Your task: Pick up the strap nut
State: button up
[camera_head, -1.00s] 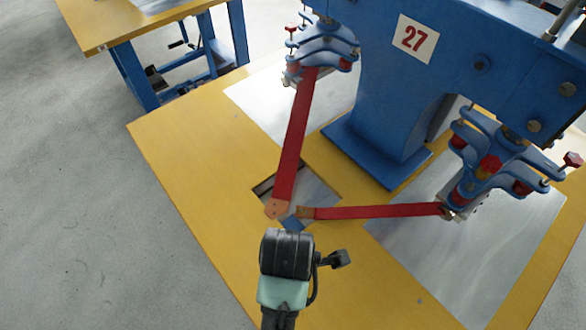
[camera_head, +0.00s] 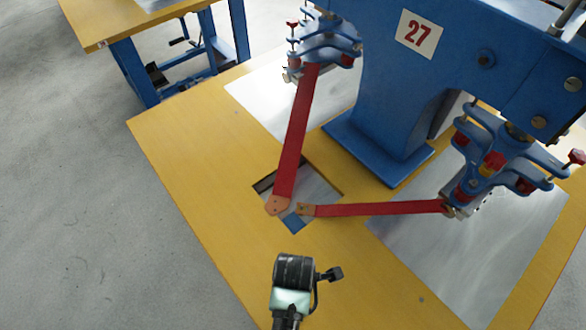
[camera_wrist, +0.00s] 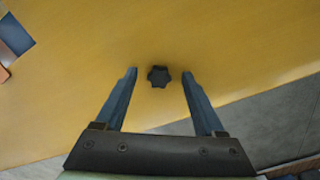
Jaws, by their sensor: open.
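The strap nut (camera_wrist: 158,76) is a small dark star-shaped knob lying on the yellow tabletop in the wrist view. My gripper (camera_wrist: 160,73) is open, with its two blue-grey fingers apart, one on each side of the nut in the picture. Nothing is held between them. I cannot tell how high the fingertips are above the table. In the head view the black end of my arm shows over the front of the table; the fingers and the nut are hidden there.
Two red straps (camera_head: 297,130) (camera_head: 380,209) with copper-coloured ends meet near a cutout (camera_head: 318,190) in the yellow table (camera_head: 190,170). A blue welding machine (camera_head: 385,110) marked 27 stands behind.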

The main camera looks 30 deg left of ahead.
jog(key=shift+f, duration=0.2)
grip_shut()
jog(key=shift+r, duration=0.1)
